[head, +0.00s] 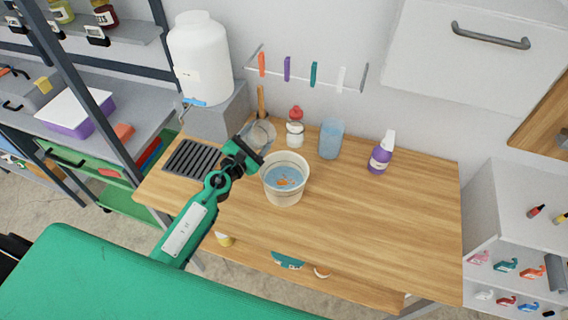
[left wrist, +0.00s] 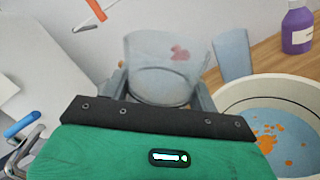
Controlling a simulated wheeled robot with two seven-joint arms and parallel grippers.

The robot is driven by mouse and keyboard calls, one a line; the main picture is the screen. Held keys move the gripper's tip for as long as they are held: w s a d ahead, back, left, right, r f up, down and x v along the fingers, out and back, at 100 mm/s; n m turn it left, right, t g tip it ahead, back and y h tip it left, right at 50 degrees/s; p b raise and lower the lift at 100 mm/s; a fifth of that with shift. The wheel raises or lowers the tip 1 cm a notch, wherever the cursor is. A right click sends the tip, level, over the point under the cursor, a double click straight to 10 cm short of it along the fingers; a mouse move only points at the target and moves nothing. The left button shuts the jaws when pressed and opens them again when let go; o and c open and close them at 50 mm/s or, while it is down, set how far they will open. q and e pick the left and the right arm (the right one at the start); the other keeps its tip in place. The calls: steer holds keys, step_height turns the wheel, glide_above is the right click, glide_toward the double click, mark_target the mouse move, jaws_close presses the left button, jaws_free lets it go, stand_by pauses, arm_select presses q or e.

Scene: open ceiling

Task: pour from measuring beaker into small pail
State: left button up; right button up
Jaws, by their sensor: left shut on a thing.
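The clear measuring beaker (head: 262,131) is between the fingers of my left gripper (head: 254,145), which is shut on it. In the left wrist view the beaker (left wrist: 163,62) looks transparent with a red mark on its wall; I see no clear liquid level in it. The gripper's fingers (left wrist: 162,92) flank it there. The small pail (head: 285,196), cream-coloured, stands upright on the table just right of the gripper, with blue contents and orange bits inside. The pail (left wrist: 235,95) also shows at the right of the left wrist view. My right gripper is not in view.
On the wooden table (head: 390,220) stand a blue-tinted clear cup (head: 331,140), a red-capped bottle (head: 295,130) and a purple spray bottle (head: 380,156). A dark drain grate (head: 194,161) and large white jug (head: 200,65) are left. The table's right side is clear.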

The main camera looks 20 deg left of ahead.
mark_target(251, 141)
arm_select(q)
steer(key=a+f+n+b, duration=0.1)
steer(key=f+n, duration=0.1)
steer(key=w+a+f+n+b, duration=0.1)
steer(key=a+f+n, duration=0.1)
steer(key=shift+n, duration=0.4)
steer(key=shift+w+a+f+n+g+b, duration=0.15)
steer(key=shift+f+n+b, duration=0.3)
steer(key=shift+f+b, duration=0.55)
steer(key=shift+a+f+n+g+b, duration=0.15)
steer(key=shift+f+n+b, duration=0.25)
steer(key=shift+f+b, duration=0.65)
steer(key=shift+w+a+f+n+b, duration=0.1)
steer(key=shift+a+f+n+b, duration=0.15)
steer(key=shift+f+n+b, duration=0.7)
steer(key=shift+f+m, duration=0.4)
steer(key=shift+m, duration=0.1)
